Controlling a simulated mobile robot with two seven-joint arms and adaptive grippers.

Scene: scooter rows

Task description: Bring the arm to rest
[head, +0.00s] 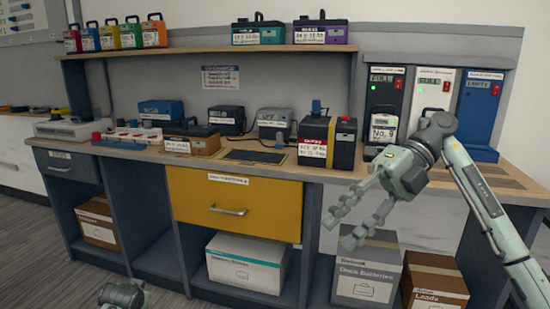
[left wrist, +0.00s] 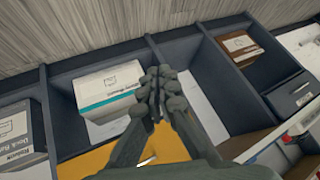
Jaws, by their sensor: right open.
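My right gripper (head: 340,230) is open and empty. It hangs in front of the bench, right of the yellow drawer, with its fingers pointing down and left. Its arm comes in from the right edge. A small part of my left arm (head: 125,293) shows at the bottom left of the head view; its fingers are hidden there. In the left wrist view my left gripper (left wrist: 163,90) has its fingertips together with nothing seen between them. It is over the front of the bench, near the yellow drawer (left wrist: 110,160) and a white box (left wrist: 108,88).
The bench (head: 350,175) carries chargers and a black-and-red battery (head: 328,142). Three charging bays (head: 480,105) stand at the right. Boxes (head: 247,262) fill lower compartments. Several coloured batteries stand on the upper shelf (head: 200,49). The floor (head: 40,260) at the left is clear.

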